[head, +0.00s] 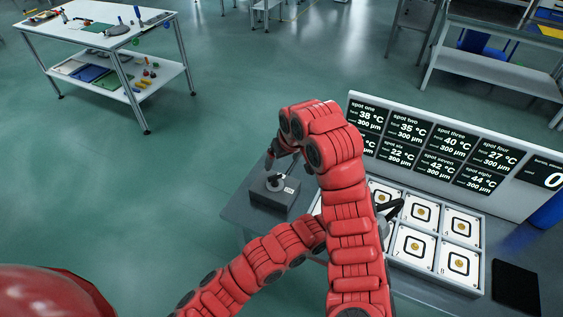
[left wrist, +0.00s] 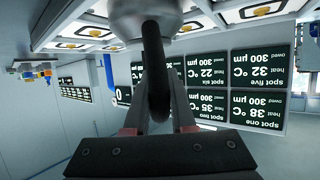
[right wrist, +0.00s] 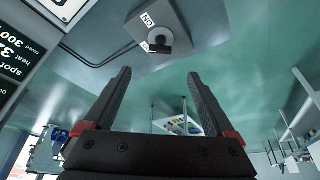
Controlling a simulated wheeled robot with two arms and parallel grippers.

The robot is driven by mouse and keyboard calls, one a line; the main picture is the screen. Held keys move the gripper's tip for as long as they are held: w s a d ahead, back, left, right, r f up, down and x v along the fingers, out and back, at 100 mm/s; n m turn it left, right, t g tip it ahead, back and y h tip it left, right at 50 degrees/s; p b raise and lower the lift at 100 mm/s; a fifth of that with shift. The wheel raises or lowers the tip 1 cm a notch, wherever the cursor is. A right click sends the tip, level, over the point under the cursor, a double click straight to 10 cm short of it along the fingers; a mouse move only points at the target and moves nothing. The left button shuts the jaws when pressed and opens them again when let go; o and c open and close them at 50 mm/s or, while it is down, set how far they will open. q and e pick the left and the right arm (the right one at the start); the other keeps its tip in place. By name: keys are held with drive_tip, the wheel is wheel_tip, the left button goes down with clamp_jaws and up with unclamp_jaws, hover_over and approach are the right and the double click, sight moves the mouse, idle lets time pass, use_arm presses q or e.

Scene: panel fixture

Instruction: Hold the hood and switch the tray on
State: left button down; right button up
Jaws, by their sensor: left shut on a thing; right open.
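The switch box (head: 266,199) is a dark grey block at the tray's left, with a small black lever on top. In the right wrist view the box (right wrist: 170,22) shows an ON label beside the lever (right wrist: 158,44). My right gripper (head: 270,163) is open just above the box; its fingers (right wrist: 158,85) are apart and empty, short of the lever. My left gripper (left wrist: 156,112) is shut on the black handle (left wrist: 154,65) of the grey hood (left wrist: 145,14). In the head view my right arm mostly hides the hood. The tray (head: 440,281) holds square white pads with round centres.
A panel (head: 520,200) behind the tray shows heat and thickness readings for several spots and a 0 counter. A black pad (head: 515,287) lies at the right of the bench (head: 238,212). A cable runs from the box. A white table (head: 80,38) stands far left.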

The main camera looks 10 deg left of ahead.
sight(274, 176)
drive_tip(key=shift+a, duration=0.1)
idle(0.5)
drive_tip(key=x, duration=1.2)
drive_tip(key=shift+s, duration=0.15)
drive_tip(key=c, duration=1.4)
drive_tip(key=shift+m, duration=0.4)
drive_tip(key=m+h, duration=0.1)
drive_tip(key=m, duration=0.2)
drive_tip(key=shift+a+m+t+h, duration=0.15)
drive_tip(key=shift+m+t+h, duration=0.15)
drive_tip(key=shift+m+h, duration=0.1)
drive_tip(key=shift+a+m+h, duration=0.1)
drive_tip(key=shift+m+h, duration=0.45)
drive_tip(key=shift+m, duration=0.9)
drive_tip(key=shift+a+m+h, duration=0.1)
drive_tip(key=shift+m+h, duration=0.45)
drive_tip(key=shift+m, duration=0.9)
